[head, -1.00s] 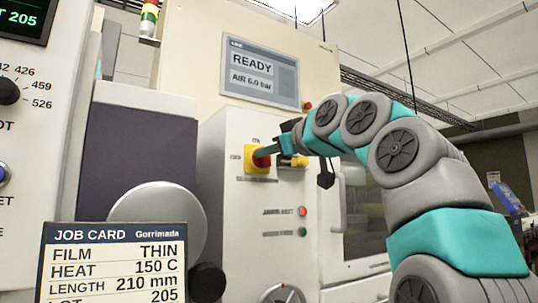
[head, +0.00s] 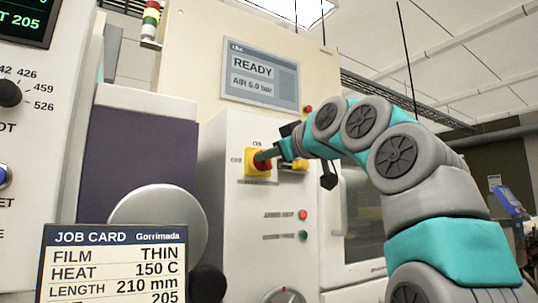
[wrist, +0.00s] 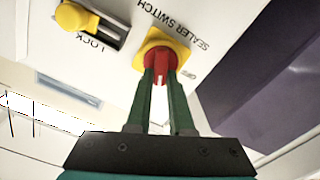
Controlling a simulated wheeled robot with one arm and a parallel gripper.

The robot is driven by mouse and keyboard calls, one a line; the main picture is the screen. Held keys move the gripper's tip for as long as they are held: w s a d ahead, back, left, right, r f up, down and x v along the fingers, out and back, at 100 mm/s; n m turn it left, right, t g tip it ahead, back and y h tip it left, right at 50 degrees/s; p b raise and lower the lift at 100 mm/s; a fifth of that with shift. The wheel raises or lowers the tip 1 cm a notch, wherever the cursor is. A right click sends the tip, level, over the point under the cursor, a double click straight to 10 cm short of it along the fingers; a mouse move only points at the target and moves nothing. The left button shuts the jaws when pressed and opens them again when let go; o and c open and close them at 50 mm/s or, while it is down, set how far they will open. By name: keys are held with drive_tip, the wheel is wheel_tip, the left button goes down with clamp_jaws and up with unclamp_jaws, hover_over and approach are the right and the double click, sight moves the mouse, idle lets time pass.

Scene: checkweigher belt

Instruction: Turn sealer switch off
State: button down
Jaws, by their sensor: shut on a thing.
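The sealer switch is a red knob (wrist: 161,61) on a yellow plate (wrist: 176,40), with the words SEALER SWITCH and OFF printed beside it in the wrist view. In the head view its yellow plate (head: 251,158) is on the white machine front, left of my gripper (head: 264,156). In the wrist view my gripper (wrist: 160,76) is shut on the red knob, one green finger on each side. A pale mark shows on the knob between the fingers. Its exact angle is hard to tell in the head view.
A yellow LOCK knob (wrist: 77,16) sits in a slot close beside the switch. A display (head: 260,77) reads READY and AIR 6.0 bar. Red (head: 303,215) and green (head: 303,236) buttons are below. A job card (head: 113,262) stands at front left.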

drive_tip(key=shift+s+a+n, duration=0.1)
drive_tip(key=shift+n, duration=1.3)
idle(1.7)
drive_tip(key=shift+a+f+n+p, duration=0.15)
drive_tip(key=shift+n+p, duration=0.65)
drive_tip(key=shift+n, duration=0.85)
drive_tip(key=shift+f+n+p, duration=0.2)
drive_tip(key=shift+n+p, duration=0.55)
drive_tip(key=shift+n, duration=0.95)
drive_tip(key=shift+a+f+n+p, duration=0.15)
drive_tip(key=shift+n+p, duration=0.65)
drive_tip(key=shift+n, duration=0.85)
drive_tip(key=shift+s+f, duration=0.1)
drive_tip(key=c, duration=0.8)
unclamp_jaws()
drive_tip(key=shift+d, duration=0.1)
